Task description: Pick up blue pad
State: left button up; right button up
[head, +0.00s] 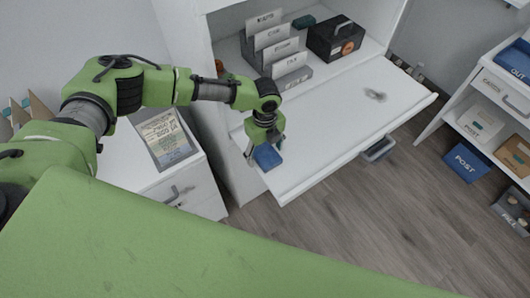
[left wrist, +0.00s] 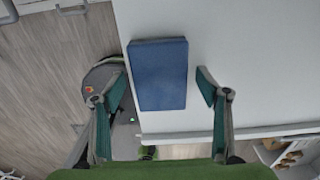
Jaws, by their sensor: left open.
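The blue pad (head: 267,157) lies flat on the white pull-out desk surface (head: 335,130), close to its left corner in the head view. In the left wrist view the blue pad (left wrist: 159,74) is a plain rectangle near the desk's edge. My left gripper (head: 262,150) is above the pad and partly hides it in the head view. In the left wrist view the left gripper (left wrist: 160,88) is open, with one finger on each side of the pad and a gap on both sides. The right gripper is not in view.
A file holder (head: 275,52) with several labelled dividers and a black box (head: 336,38) stand at the back of the desk. A white cabinet (head: 190,190) with a booklet on top is at the left. The desk's middle is mostly clear.

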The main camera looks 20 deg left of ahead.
pick_arm(q)
jog(key=c, duration=1.2)
jog(key=shift+r+b, duration=0.4)
jog(key=shift+r, duration=0.15)
jog(key=s+r, duration=0.1)
jog(key=r, duration=0.1)
jog(key=s+r+b, duration=0.1)
jog(key=s+r, duration=0.1)
jog(key=r, duration=0.1)
jog(key=s+d+r, duration=0.1)
jog(key=s+r, duration=0.1)
jog(key=r, duration=0.1)
jog(key=shift+s+r+b, duration=0.1)
jog(key=shift+s+b, duration=0.05)
jog(key=shift+b, duration=0.2)
jog(key=s+r, duration=0.1)
jog(key=s, duration=0.1)
jog(key=s+d+r+b, duration=0.1)
jog(key=s, duration=0.2)
jog(key=s+d+r, duration=0.1)
jog(key=s, duration=0.2)
jog(key=shift+s+r, duration=0.2)
jog(key=shift+r, duration=0.15)
